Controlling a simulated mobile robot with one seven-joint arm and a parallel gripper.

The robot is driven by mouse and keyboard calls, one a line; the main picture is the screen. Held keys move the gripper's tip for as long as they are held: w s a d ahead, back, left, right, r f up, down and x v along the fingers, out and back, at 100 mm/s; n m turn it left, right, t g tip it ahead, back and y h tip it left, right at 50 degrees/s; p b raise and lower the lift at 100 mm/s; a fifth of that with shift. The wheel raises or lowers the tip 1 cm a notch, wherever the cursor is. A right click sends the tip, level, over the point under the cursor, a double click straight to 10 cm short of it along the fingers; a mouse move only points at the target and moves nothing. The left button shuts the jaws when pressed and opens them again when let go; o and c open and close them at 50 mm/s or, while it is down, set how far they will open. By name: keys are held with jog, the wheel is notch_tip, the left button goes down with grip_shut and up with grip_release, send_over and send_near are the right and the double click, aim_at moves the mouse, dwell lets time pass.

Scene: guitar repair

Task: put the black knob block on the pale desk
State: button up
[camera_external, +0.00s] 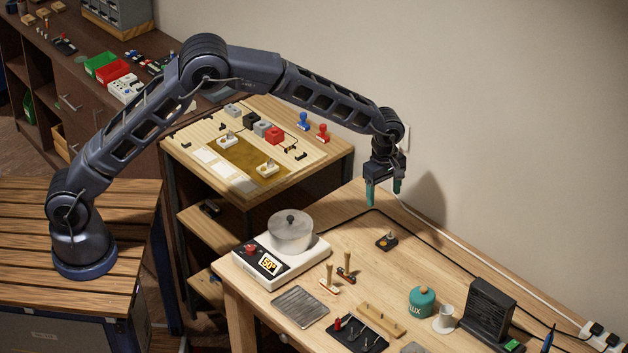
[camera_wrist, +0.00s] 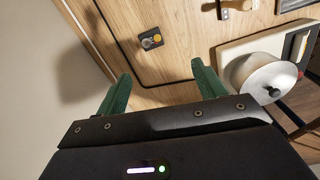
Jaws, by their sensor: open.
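The small black knob block (camera_external: 386,241), with an orange-yellow knob on top, sits on the pale wooden desk (camera_external: 352,215) near its back left part.
A white scale (camera_external: 280,268) with a lidded pot (camera_external: 290,232) stands at the desk's left corner. A black cable (camera_external: 445,245) runs behind the block. Brushes, a teal jar (camera_external: 421,302) and a black stand (camera_external: 487,315) are nearer the front. A lower pale table (camera_external: 300,178) holds several blocks.

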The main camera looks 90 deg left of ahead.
jog(key=s+d+r+m+t, duration=0.1)
jog(key=s+d+r+m, duration=0.3)
jog(key=s+r, duration=0.5)
jog(key=s+d+r+m, duration=0.3)
jog(key=s+r+m, duration=0.1)
jog(key=s+r, duration=0.45)
jog(key=s+d+r+m+t, duration=0.1)
jog(key=s+d+r+m, duration=0.3)
jog(key=s+r, duration=0.5)
jog(key=s+d+m, duration=0.2)
jog(key=s+m, duration=0.2)
jog(key=s, duration=0.6)
jog(key=s+d+m+t, duration=0.1)
jog(key=s+m, duration=0.4)
jog(key=s, duration=0.6)
jog(key=s+d+f+m+t, duration=0.1)
jog(key=s+d+m, duration=0.2)
jog(key=s, duration=0.7)
jog(key=shift+s+m, duration=0.3)
jog(key=shift+m, duration=0.4)
